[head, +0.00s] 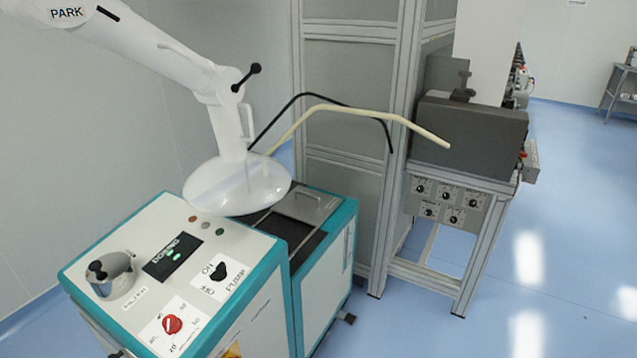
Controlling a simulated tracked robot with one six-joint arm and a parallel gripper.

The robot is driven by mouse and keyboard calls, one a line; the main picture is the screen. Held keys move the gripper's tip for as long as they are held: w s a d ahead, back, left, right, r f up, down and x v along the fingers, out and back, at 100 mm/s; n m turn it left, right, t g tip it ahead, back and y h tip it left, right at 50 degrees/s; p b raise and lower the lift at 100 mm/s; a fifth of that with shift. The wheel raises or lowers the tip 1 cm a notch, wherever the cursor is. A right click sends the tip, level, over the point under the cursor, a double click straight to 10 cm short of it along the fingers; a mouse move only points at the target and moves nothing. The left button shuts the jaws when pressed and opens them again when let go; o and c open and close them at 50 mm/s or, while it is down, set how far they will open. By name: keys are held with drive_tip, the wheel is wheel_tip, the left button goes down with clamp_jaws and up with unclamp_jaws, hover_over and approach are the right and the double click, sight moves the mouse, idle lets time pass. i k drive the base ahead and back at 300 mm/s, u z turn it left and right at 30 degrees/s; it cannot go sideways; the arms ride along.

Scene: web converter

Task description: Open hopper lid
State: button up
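The hopper lid (311,207) appears as a grey metal plate with a raised bar handle (307,196). It lies flat on top of the teal-edged machine (335,250), toward its back. Dark areas (285,233) show in front of and beside the lid; I cannot tell whether they are an opening or a dark surface. A white round hood (235,185) on a jointed white arm marked PARK hangs left of the lid, and hides the machine top there. My gripper is not in view.
The control panel (240,245) in front carries a red knob (172,324), a black knob and a small display. A black and a cream hose (345,110) arch behind the lid. A framed cabinet stands behind. Blue floor (560,250) is clear at right.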

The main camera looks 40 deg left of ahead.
sight(312, 207)
drive_tip(key=i, duration=2.65)
drive_tip(key=u, duration=2.45)
